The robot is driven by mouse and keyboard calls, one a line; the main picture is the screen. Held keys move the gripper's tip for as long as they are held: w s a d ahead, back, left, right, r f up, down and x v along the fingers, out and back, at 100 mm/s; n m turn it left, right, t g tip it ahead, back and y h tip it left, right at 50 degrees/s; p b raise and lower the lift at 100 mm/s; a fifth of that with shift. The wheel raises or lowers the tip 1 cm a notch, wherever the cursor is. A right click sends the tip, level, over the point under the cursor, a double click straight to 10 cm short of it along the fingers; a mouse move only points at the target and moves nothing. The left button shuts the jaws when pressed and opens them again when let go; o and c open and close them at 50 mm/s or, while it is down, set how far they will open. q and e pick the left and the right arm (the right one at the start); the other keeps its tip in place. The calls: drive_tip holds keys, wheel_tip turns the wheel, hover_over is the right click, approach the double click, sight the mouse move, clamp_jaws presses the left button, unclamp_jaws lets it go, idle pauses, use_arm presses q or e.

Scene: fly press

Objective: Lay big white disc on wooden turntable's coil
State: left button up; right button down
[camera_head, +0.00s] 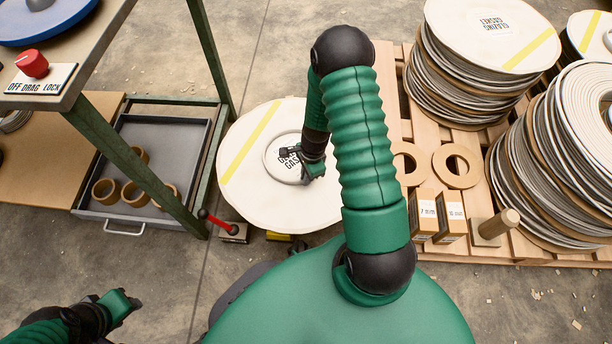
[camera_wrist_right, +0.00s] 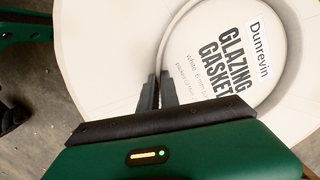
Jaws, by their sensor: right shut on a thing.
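The big white disc (camera_head: 245,190) has a yellow stripe, a printed label and a grey ring around the label. It lies flat in view below my right arm, left of the pallet. My right gripper (camera_head: 298,158) is over its middle, shut on the disc's ring. In the right wrist view, the two dark fingers (camera_wrist_right: 156,92) meet at the ring's edge on the white disc (camera_wrist_right: 110,50). What lies under the disc is hidden; no wooden turntable or coil can be made out. My left gripper (camera_head: 122,302) is low at the left, away from the disc; its jaws are unclear.
A red-handled lever (camera_head: 216,222) stands by the disc's lower left edge. A green-legged bench with a red knob (camera_head: 32,64) and a grey tray (camera_head: 165,133) of tan rings are at left. A wooden pallet (camera_head: 388,75) with coil stacks and boxes is at right. Floor is open below left.

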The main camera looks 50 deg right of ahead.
drive_tip(key=shift+f, duration=0.15)
drive_tip(key=c, duration=1)
unclamp_jaws()
drive_tip(key=shift+c, duration=0.2)
wheel_tip(320, 180, up, 7)
drive_tip(key=p, duration=0.7)
